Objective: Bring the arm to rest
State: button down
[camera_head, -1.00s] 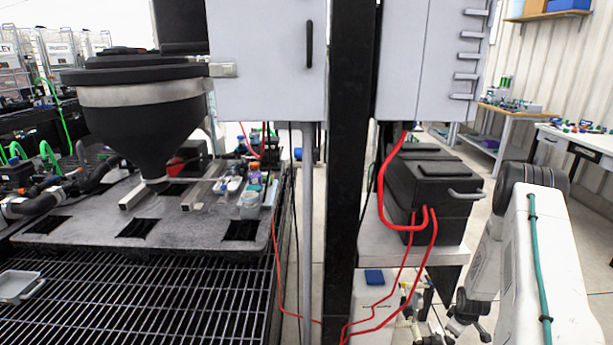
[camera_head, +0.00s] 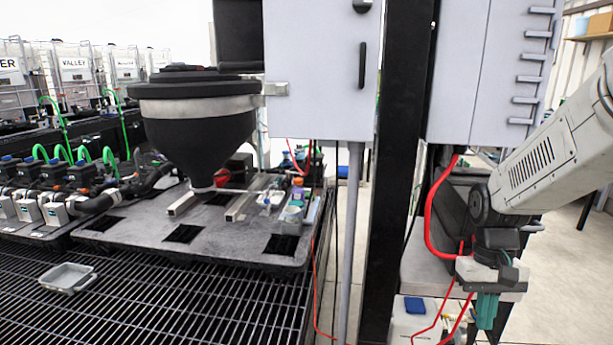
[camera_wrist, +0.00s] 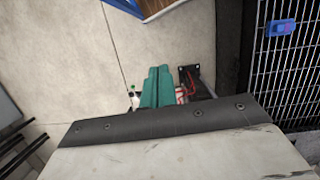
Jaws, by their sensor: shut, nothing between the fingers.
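My arm reaches in from the right edge of the head view and bends down at the wrist. My gripper (camera_head: 487,312) hangs from it with its green fingers pointing down, in front of the table with the black case and red cables. In the wrist view the two green fingers (camera_wrist: 156,88) lie side by side, closed together. Nothing shows between them.
A dark post (camera_head: 398,180) and grey cabinets (camera_head: 320,70) stand left of my arm. Red cables (camera_head: 437,215) hang close to the gripper. A black hopper (camera_head: 197,125) stands over a grey deck on a metal grating (camera_head: 190,300), which holds a small tray (camera_head: 68,278).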

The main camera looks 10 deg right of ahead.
jog(key=s+a+r+n+t, duration=0.2)
jog(key=s+a+r+t, duration=0.2)
jog(key=s+a+r, duration=0.7)
jog(key=shift+s+a+r+n, duration=0.2)
jog(key=shift+s+a+n, duration=0.2)
